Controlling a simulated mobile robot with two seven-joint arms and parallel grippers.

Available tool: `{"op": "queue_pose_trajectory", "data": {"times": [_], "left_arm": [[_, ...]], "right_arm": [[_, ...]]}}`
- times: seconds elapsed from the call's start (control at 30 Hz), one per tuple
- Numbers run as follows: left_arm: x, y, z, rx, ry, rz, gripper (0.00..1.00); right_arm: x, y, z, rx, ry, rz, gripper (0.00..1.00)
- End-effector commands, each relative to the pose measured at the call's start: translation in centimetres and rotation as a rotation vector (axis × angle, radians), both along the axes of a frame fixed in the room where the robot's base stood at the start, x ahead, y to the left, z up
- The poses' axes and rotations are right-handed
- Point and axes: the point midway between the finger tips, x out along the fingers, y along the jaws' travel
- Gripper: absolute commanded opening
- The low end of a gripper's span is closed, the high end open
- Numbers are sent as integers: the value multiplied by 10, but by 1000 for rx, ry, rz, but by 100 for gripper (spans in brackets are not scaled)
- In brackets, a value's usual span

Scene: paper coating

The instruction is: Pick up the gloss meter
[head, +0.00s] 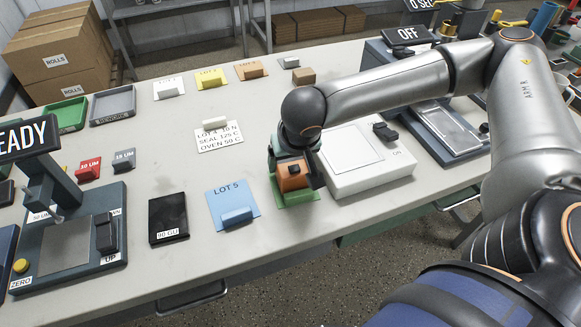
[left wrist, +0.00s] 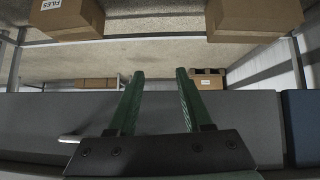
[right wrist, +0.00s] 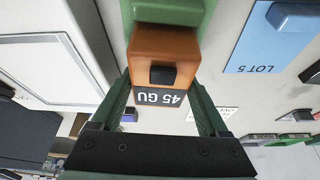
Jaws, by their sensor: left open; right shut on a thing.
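The gloss meter (head: 293,178) is a small orange box at the front middle of the table. In the right wrist view the gloss meter (right wrist: 160,50) shows a dark button and a "45 GU" display. My right gripper (head: 292,170) comes down over it and is shut on it, a finger on each side (right wrist: 162,85). A green card (head: 297,197) with a green block (right wrist: 168,12) lies at the meter; I cannot tell whether the meter touches the card. My left gripper (left wrist: 160,75) is open and empty, away from the meter, and is out of the head view.
A white scale (head: 395,178) stands close right of the right gripper. A coating device (head: 100,262) stands at far left. Table between cards is clear.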

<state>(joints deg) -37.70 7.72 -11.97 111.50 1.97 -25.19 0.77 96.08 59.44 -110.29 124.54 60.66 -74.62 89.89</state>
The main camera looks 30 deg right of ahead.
Motion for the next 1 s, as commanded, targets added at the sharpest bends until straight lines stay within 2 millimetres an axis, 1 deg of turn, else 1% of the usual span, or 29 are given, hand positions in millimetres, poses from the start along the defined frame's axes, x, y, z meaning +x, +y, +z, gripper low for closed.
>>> {"op": "queue_pose_trajectory", "data": {"times": [0.03, 0.07, 0.4, 0.67, 0.77, 0.87, 1.0], "left_arm": [[0, 0, 0, 0, 0, 0, 50], [0, 0, 0, 0, 0, 0, 50], [-1, 1, -1, 1, 3, 1, 50], [-4, 1, -2, 2, 9, 1, 50], [-4, 1, -1, 2, 9, 1, 50], [-4, 1, 1, 2, 8, 2, 50], [-4, 3, 6, 3, 2, 4, 50]], "right_arm": [[0, 0, 0, 0, 0, 0, 43], [0, 0, 0, 0, 0, 0, 39], [0, 0, 0, 0, 1, 0, 1], [0, 0, 1, 1, -1, 0, 0], [1, 0, 5, 1, -2, 1, 0], [1, 0, 13, 1, -2, -1, 0], [1, 0, 35, 2, -4, 0, 0]]}}
